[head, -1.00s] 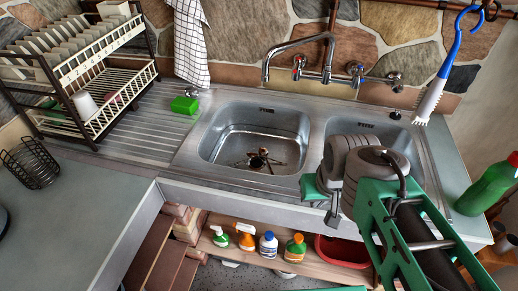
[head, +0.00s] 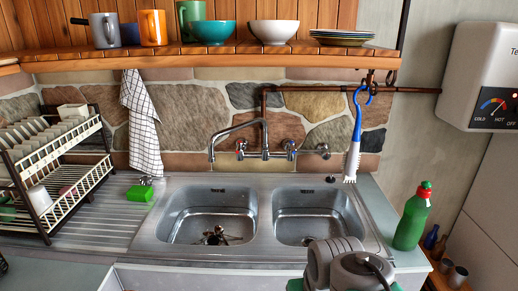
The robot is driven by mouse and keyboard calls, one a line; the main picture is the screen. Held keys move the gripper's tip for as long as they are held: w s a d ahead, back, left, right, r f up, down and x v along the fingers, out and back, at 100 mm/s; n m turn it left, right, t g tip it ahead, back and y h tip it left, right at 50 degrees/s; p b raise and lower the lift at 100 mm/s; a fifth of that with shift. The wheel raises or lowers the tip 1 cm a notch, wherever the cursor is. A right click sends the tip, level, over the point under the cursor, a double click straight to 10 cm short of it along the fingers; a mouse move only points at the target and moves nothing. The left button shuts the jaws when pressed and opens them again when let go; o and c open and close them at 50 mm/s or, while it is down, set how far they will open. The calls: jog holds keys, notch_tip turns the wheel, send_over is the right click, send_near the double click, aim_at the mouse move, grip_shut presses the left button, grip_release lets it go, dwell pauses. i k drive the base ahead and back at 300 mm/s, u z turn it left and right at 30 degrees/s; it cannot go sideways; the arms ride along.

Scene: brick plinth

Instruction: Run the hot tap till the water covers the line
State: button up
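The wall-mounted mixer tap (head: 264,140) has a curved spout (head: 212,150) hanging over the left basin (head: 172,228). It has a left handle (head: 240,148) and a right handle (head: 290,147); I cannot tell which is hot. No stream shows under the spout. A small dark object (head: 215,237) lies on the left basin's floor. The right basin (head: 280,228) is partly hidden by my arm. I cannot make out a line or a water level in either basin. My gripper is out of view; only my grey arm joint shows at the bottom.
A green bottle (head: 412,220) stands right of the sink. A blue-and-white brush (head: 354,140) hangs from a hook. A dish rack (head: 60,180) and green sponge (head: 140,193) are on the left. A white heater (head: 482,60) with a cold/hot dial is on the wall. A shelf (head: 200,54) holds crockery.

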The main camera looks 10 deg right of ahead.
aim_at(238, 144)
jog(key=z, duration=0.05)
jog(key=i, duration=0.65)
jog(key=u, duration=2.05)
